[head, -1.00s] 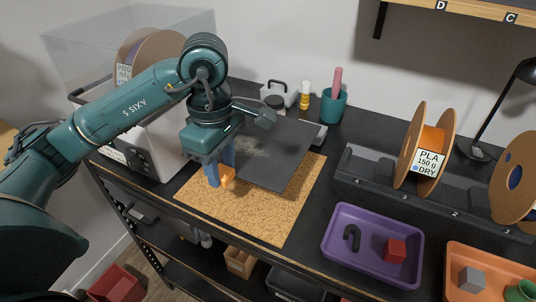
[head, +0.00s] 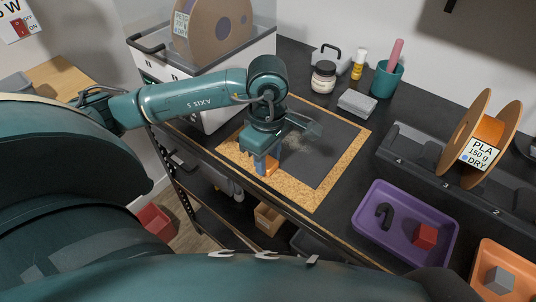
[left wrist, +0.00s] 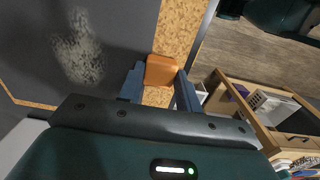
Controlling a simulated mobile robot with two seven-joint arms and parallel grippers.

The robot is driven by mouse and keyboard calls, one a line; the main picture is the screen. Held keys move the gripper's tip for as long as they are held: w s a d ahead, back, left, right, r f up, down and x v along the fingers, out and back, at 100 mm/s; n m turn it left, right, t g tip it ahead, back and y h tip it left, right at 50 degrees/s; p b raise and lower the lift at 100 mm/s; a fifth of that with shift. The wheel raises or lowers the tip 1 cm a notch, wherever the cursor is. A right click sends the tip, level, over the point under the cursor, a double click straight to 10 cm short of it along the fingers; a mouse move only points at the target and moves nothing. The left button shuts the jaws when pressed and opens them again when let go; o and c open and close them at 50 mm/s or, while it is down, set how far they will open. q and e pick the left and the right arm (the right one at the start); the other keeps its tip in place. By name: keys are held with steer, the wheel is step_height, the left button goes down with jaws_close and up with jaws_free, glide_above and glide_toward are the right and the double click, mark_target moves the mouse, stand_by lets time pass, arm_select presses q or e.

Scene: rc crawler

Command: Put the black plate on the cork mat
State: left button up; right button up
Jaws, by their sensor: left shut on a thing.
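The black plate (head: 322,152) is a thin dark square with a pale scuffed patch and an orange tab (head: 271,167) at its front left corner. It lies flat within the outline of the cork mat (head: 355,151), whose speckled border shows along its edges. I cannot tell whether the plate touches the mat. My left gripper (head: 262,170) is shut on the orange tab, pointing down. In the left wrist view the tab (left wrist: 161,70) sits between the blue fingers, with the plate (left wrist: 115,35) to the left and cork (left wrist: 178,30) beside it. My right gripper is out of view.
Behind the mat stand a jar (head: 323,77), a grey box (head: 357,103) and a teal cup (head: 387,79). A purple tray (head: 405,225) and a spool rack (head: 425,165) are to the right. A spool dry box (head: 215,70) stands behind my left arm.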

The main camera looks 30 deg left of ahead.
arm_select(q)
steer(key=o, duration=0.7)
steer(key=shift+f, duration=0.1)
steer(key=shift+c, duration=0.2)
steer(key=o, duration=0.4)
steer(key=shift+o, duration=0.2)
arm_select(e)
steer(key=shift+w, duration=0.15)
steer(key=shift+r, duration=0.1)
arm_select(q)
steer(key=shift+r, duration=0.3)
step_height(320, 180, up, 12)
steer(key=b, duration=0.1)
steer(key=shift+f, duration=0.15)
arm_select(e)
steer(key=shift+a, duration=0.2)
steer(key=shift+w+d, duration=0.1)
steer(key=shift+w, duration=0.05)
